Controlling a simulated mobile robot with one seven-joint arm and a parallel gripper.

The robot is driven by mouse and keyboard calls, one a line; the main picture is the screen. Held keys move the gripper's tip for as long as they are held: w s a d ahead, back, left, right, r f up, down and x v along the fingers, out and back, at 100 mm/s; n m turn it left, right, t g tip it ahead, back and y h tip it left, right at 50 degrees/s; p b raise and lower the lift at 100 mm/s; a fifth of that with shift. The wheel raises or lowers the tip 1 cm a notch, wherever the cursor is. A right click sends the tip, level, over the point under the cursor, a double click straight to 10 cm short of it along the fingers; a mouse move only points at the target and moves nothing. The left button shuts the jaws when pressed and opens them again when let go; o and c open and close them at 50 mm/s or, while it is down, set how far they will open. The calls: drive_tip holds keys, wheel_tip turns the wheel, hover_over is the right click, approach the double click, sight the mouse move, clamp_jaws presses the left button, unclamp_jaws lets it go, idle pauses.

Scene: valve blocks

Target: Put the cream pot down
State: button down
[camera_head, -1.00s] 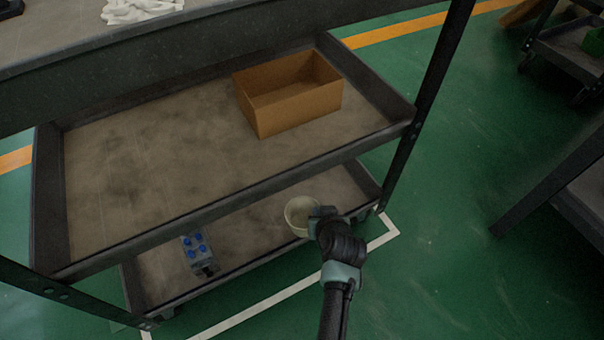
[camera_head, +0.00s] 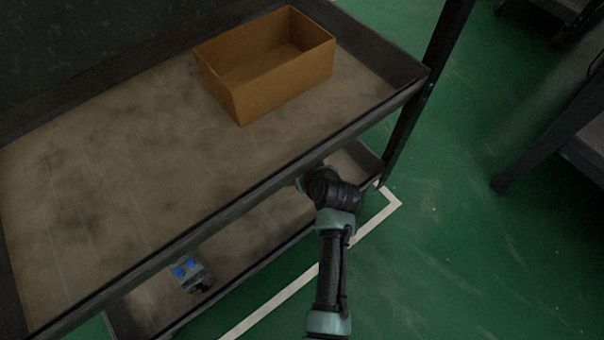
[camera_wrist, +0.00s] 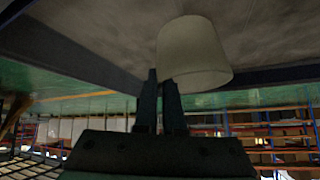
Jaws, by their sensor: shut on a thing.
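The cream pot (camera_wrist: 195,50) shows in the wrist view, which looks upside down. Its narrower base is toward the shelf surface and its wide rim toward my gripper. My gripper (camera_wrist: 160,78) is shut on the pot at its rim side. The base looks close to the lower shelf; I cannot tell if it touches. In the head view my arm reaches in under the upper shelf's edge, over the right part of the lower shelf (camera_head: 252,232). The pot and fingertips are hidden there.
An open cardboard box (camera_head: 262,70) stands on the upper shelf (camera_head: 110,190). A grey valve block (camera_head: 191,273) with blue tops sits on the lower shelf, left of my arm. The upper shelf's rim is close above my wrist. A dark post (camera_head: 410,130) stands at right.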

wheel_tip(320, 180, down, 3)
drive_tip(key=shift+f+b, duration=0.1)
drive_tip(key=shift+b, duration=1.15)
drive_tip(key=c, duration=1)
unclamp_jaws()
drive_tip(key=p+v, duration=0.8)
drive_tip(key=v, duration=0.4)
drive_tip(key=shift+p, duration=0.3)
